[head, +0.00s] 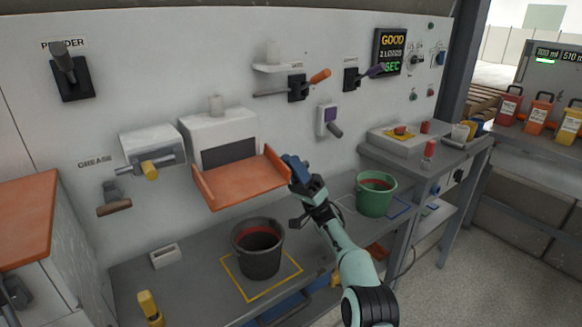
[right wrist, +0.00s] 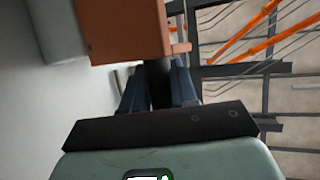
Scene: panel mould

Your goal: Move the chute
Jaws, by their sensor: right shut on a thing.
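The orange chute (head: 240,184) is an open tray with raised side walls, projecting from the white wall unit below its dark opening. It stands above the dark bucket. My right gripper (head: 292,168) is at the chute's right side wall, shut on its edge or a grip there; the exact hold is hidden. In the right wrist view the chute (right wrist: 122,28) fills the upper middle, and the right gripper's fingers (right wrist: 160,88) reach up to it. My left gripper is not in view.
The dark bucket (head: 259,255) stands in a yellow square on the grey bench. A green bucket (head: 375,197) stands on the right. The white dispenser (head: 221,128) is behind the chute. Levers (head: 297,88) stick out from the wall above. The bench's left part has free room.

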